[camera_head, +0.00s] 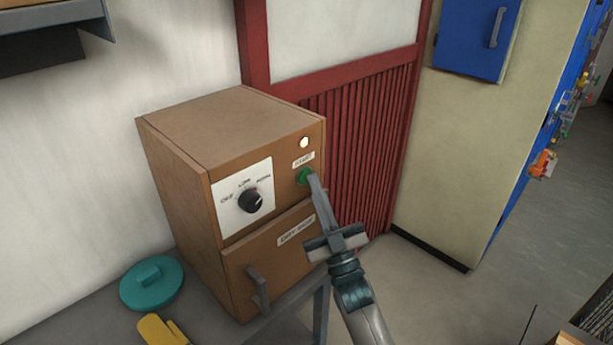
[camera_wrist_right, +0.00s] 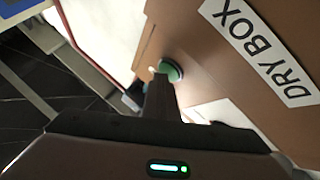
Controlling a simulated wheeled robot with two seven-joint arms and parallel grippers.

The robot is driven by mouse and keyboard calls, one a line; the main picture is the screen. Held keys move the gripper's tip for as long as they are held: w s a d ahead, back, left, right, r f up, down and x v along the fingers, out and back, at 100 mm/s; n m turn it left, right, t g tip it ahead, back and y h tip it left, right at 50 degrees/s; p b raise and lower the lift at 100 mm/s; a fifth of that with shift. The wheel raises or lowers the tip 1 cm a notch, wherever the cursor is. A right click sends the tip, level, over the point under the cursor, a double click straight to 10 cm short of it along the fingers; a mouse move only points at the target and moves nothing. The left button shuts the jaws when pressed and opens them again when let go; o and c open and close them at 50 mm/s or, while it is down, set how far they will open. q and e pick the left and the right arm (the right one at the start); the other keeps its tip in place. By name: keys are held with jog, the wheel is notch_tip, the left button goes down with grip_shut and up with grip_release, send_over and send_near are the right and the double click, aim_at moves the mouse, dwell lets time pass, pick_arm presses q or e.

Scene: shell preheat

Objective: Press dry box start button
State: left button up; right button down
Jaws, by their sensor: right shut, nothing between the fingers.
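The dry box (camera_head: 190,155) is a brown wooden cabinet on a grey table by the wall. On its front are a green round start button (camera_head: 304,176), a lit white lamp (camera_head: 304,143) above it, and a black dial (camera_head: 250,201) on a white plate. My right gripper (camera_head: 312,182) is shut and empty, its fingertips at the green button, seemingly touching it. In the right wrist view the green button (camera_wrist_right: 171,70) shows just beyond the fingertips (camera_wrist_right: 161,82); exact contact and depth of press cannot be told. My left gripper is not in view.
A teal round lid (camera_head: 152,284) and a yellow object (camera_head: 162,330) lie on the table left of the box. The box's lower door has a handle (camera_head: 258,290). A red slatted panel (camera_head: 365,150) stands behind, and a blue wall cabinet (camera_head: 477,38) hangs at upper right.

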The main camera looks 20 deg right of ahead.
jog(key=shift+s+d, duration=0.35)
jog(key=shift+s, duration=0.2)
jog(key=s, duration=0.1)
jog(key=s+d+p, duration=0.1)
jog(key=s, duration=0.1)
jog(key=s+d, duration=0.1)
jog(key=shift+s+d+p, duration=0.2)
jog(key=shift+d+p, duration=0.05)
jog(key=shift+p, duration=0.05)
dwell(0.3)
jog(key=shift+f, duration=0.1)
dwell(0.5)
